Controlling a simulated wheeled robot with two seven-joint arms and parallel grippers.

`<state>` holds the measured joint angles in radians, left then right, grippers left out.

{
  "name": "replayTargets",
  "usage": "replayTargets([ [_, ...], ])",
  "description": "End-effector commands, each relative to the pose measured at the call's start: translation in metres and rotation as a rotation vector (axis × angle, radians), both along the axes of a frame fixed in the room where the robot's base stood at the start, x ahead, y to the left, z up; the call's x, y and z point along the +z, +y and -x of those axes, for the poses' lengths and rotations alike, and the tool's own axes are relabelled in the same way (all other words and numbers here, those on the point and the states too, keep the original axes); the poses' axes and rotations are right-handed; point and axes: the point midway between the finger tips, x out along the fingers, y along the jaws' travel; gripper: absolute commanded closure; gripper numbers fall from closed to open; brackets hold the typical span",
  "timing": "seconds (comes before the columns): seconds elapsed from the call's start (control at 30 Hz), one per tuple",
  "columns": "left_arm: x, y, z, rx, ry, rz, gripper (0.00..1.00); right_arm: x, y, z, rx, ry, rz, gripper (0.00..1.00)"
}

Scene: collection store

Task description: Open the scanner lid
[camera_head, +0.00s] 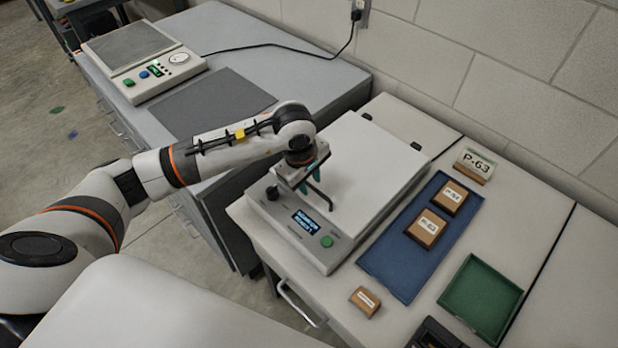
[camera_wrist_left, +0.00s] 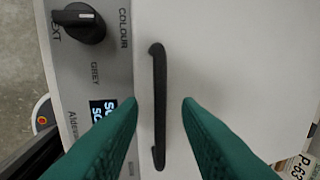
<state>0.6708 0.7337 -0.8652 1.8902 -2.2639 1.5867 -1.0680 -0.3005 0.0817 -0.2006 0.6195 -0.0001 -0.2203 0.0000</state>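The scanner is a pale box with a grey front panel (camera_head: 302,229) and a flat white lid (camera_head: 368,165), which lies shut in the head view. A black bar handle (camera_wrist_left: 159,105) is fixed near the lid's front edge; it also shows in the head view (camera_head: 321,196). My left gripper (camera_head: 311,179) is above the handle. Its two green fingers are apart in the left wrist view (camera_wrist_left: 159,102), one on each side of the handle, with a visible gap on both sides. I cannot tell how far the fingertips are above the lid. My right gripper is not in view.
Right of the scanner lie a blue tray (camera_head: 386,267) with two labelled wooden blocks, a green tray (camera_head: 462,316) and a P-63 sign (camera_head: 475,165). A small brown block (camera_head: 364,301) lies in front. A second device (camera_head: 142,52) stands on the grey cabinet at left.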

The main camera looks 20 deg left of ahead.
Motion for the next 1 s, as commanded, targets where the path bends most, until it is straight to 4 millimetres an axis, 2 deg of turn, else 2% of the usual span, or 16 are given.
replayTargets([
  [0.1,0.0,0.0,0.0,0.0,0.0,0.001,0.71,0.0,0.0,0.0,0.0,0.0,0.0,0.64],
  [0.3,0.0,0.0,0.0,0.0,0.0,0.001,1.0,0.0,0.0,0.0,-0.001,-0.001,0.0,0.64],
  [0.67,0.005,-0.001,-0.001,0.001,-0.001,0.002,1.0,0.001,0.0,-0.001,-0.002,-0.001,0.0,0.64],
  [0.87,0.032,-0.003,-0.008,0.0,-0.007,0.002,1.0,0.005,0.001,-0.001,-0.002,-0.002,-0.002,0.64],
  [1.0,0.061,-0.007,-0.018,0.0,-0.011,0.003,1.0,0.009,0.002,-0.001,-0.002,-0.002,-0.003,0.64],
])
